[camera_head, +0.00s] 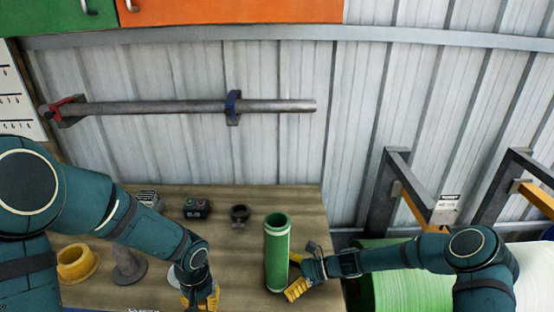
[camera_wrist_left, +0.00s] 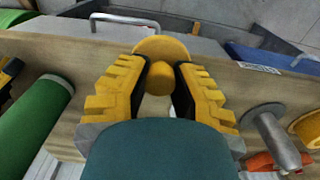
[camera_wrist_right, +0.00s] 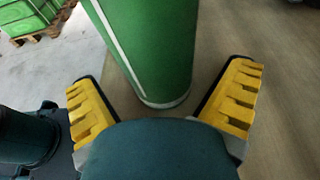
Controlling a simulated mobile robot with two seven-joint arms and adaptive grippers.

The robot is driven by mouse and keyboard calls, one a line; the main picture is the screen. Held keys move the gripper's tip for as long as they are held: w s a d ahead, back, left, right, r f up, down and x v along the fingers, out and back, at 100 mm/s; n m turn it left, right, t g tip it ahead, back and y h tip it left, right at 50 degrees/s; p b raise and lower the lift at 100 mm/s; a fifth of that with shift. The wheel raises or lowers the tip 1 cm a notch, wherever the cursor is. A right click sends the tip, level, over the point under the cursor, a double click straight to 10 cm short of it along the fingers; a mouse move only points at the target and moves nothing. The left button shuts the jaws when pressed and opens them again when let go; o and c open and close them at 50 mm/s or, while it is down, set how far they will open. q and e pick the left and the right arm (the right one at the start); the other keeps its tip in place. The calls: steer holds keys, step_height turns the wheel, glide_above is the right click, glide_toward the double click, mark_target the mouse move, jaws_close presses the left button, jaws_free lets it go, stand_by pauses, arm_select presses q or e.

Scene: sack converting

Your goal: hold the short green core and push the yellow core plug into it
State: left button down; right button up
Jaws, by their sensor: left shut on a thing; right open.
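The short green core (camera_head: 277,258) stands upright on the bench, its hollow top open; it also shows in the right wrist view (camera_wrist_right: 152,50) and at the left of the left wrist view (camera_wrist_left: 35,125). My right gripper (camera_head: 303,270) is open, low at the core's right side, with its fingers spread either side of the core in the right wrist view (camera_wrist_right: 162,80). My left gripper (camera_head: 205,297) is left of the core, near the bench's front. In the left wrist view it is shut on the stem of a yellow core plug (camera_wrist_left: 160,46), whose round flange shows beyond the fingertips.
Another yellow flanged piece (camera_head: 77,262) and a grey metal post on a round base (camera_head: 128,268) are at the bench's left. A button box (camera_head: 196,208) and a dark ring-shaped fixture (camera_head: 239,215) stand behind. A large green roll (camera_head: 400,285) lies beyond the bench's right edge.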

arm_select(q)
steer(key=shift+f, duration=0.1)
arm_select(e)
steer(key=shift+a+f, duration=0.15)
steer(key=shift+a, duration=0.3)
steer(key=c, duration=1)
steer(key=shift+o, duration=0.2)
